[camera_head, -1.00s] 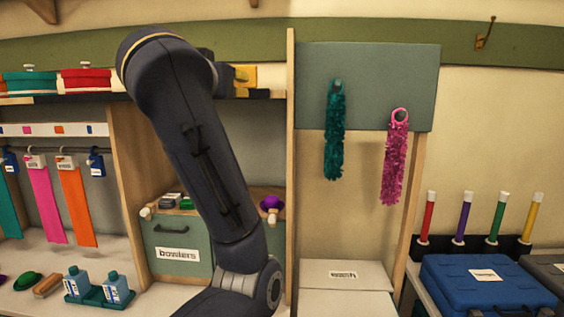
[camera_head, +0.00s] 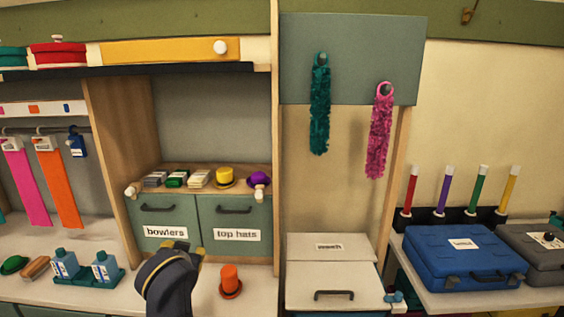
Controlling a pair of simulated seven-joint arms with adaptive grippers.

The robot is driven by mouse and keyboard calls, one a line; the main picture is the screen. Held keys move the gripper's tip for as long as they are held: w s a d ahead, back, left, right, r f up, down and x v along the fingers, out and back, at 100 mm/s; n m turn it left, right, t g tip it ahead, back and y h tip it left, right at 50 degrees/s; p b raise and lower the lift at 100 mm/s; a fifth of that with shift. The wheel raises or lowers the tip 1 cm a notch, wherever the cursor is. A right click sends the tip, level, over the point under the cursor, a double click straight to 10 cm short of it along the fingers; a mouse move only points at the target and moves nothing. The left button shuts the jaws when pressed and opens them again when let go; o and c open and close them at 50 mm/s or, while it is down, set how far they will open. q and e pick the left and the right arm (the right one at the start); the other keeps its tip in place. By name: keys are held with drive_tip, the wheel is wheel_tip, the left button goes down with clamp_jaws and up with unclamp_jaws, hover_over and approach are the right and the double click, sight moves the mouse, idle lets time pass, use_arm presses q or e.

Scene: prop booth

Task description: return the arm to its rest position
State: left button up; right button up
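My arm (camera_head: 168,284) shows as a dark, padded link at the bottom of the head view, left of centre, in front of the drawers. It appears to be my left arm. Its gripper (camera_head: 188,250) is mostly hidden behind the link. Only a dark piece and a small yellowish piece stick out above it, so I cannot tell whether it is open, shut or holding anything. My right gripper is not in view.
Behind are the "bowlers" drawer (camera_head: 160,222) and "top hats" drawer (camera_head: 235,220), both shut. Blue bottles (camera_head: 105,266) stand left. A blue case (camera_head: 462,262) lies right.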

use_arm(q)
drive_tip(key=s+a+f+m+g+y, duration=0.1)
drive_tip(key=s+a+f+m+g, duration=0.15)
drive_tip(key=s+f, duration=1.3)
drive_tip(key=s+a+f+m+g, duration=0.2)
drive_tip(key=s+a+f+m, duration=0.15)
drive_tip(key=s+f, duration=1.2)
drive_tip(key=s+d+f+g+h, duration=0.1)
drive_tip(key=s+d+f, duration=0.1)
drive_tip(key=f, duration=0.8)
drive_tip(key=s+d+f+g+h, duration=0.1)
drive_tip(key=s+d+f, duration=0.1)
drive_tip(key=f, duration=0.8)
drive_tip(key=s+d+f+g+h, duration=0.1)
drive_tip(key=s+d+f, duration=0.1)
drive_tip(key=f, duration=0.8)
drive_tip(key=s+f+n+g+h, duration=0.1)
drive_tip(key=s+f+n+g, duration=0.2)
drive_tip(key=s+f, duration=1.6)
drive_tip(key=shift+s+h, duration=0.3)
drive_tip(key=shift+s, duration=0.65)
